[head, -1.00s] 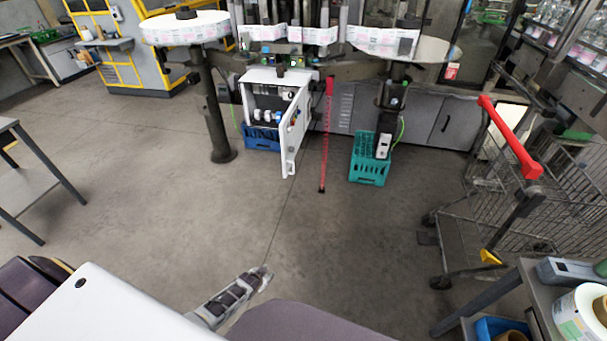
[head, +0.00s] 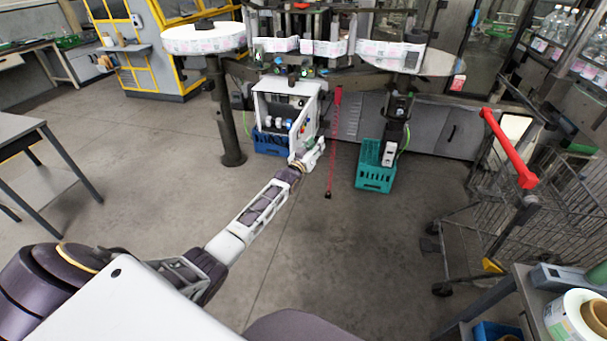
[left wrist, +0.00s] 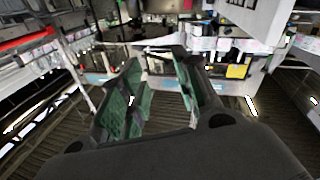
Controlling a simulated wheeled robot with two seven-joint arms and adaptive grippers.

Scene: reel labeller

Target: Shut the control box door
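The white control box (head: 285,88) stands below the label reels in the head view. Its door (head: 305,122) is hinged at the right side and stands open, swung out towards me. Several parts show inside the box. My left arm reaches out to the door, and my left gripper (head: 314,154) is at the door's lower end, covering its bottom corner. I cannot tell whether it touches the door. In the left wrist view my left gripper (left wrist: 155,88) has its green-padded fingers apart with nothing between them. My right gripper is not in view.
A blue crate (head: 268,142) stands under the box. A red post (head: 334,140) and a teal crate (head: 376,178) stand to the right, and a reel stand (head: 228,120) to the left. A wire trolley (head: 470,200) is further right. The floor in front is mostly clear.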

